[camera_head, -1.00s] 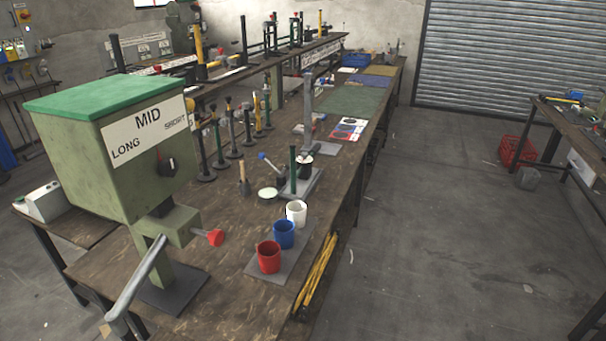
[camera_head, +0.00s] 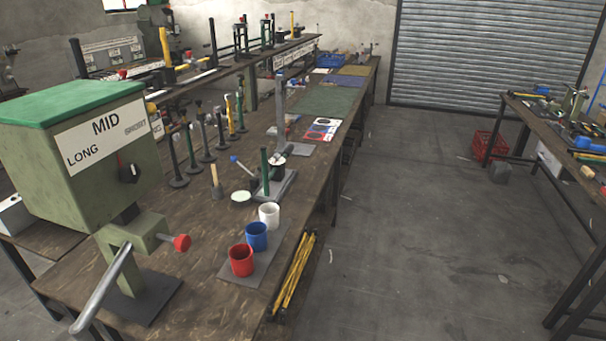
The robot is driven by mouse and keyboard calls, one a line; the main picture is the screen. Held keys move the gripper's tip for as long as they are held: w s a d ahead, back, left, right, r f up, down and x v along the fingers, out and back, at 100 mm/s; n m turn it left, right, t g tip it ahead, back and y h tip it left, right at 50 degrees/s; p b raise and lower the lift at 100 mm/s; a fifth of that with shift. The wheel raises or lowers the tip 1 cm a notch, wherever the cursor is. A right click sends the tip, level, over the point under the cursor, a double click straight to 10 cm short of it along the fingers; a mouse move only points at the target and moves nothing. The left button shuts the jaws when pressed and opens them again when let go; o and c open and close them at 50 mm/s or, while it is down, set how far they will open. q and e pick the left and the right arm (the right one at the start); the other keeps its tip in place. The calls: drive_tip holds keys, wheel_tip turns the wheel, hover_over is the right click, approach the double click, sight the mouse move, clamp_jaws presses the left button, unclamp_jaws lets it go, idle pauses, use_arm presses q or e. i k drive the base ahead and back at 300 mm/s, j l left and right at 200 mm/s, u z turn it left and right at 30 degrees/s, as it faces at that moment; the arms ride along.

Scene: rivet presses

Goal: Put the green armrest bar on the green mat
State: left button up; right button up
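A dark green upright bar (camera_head: 265,172) stands on a grey-based fixture on the long wooden bench. Another thin green bar (camera_head: 240,111) stands in the row of upright tools behind it. I cannot tell which of them is the armrest bar. The green mat (camera_head: 325,103) lies flat on the far part of the bench, and its visible surface looks bare. Neither of my grippers is in view.
A large green machine marked MID (camera_head: 60,165) stands at the near left of the bench (camera_head: 195,225). Red (camera_head: 241,261), blue (camera_head: 256,237) and white (camera_head: 269,215) cups stand near the front edge. Floor (camera_head: 420,230) right of the bench is clear. A red crate (camera_head: 488,148) sits by another table.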

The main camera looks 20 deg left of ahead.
sight(326, 104)
drive_tip(key=i+z, duration=0.3)
drive_tip(key=i, duration=2.4)
drive_tip(key=i+u, duration=0.1)
drive_tip(key=i, duration=1.15)
drive_tip(key=i+l, duration=0.15)
drive_tip(key=i, duration=1.1)
drive_tip(key=u, duration=0.45)
drive_tip(key=i+u, duration=0.15)
drive_tip(key=u, duration=0.35)
drive_tip(key=l+u, duration=0.1)
drive_tip(key=u, duration=0.35)
drive_tip(key=i+l+u, duration=0.1)
drive_tip(key=u, duration=0.35)
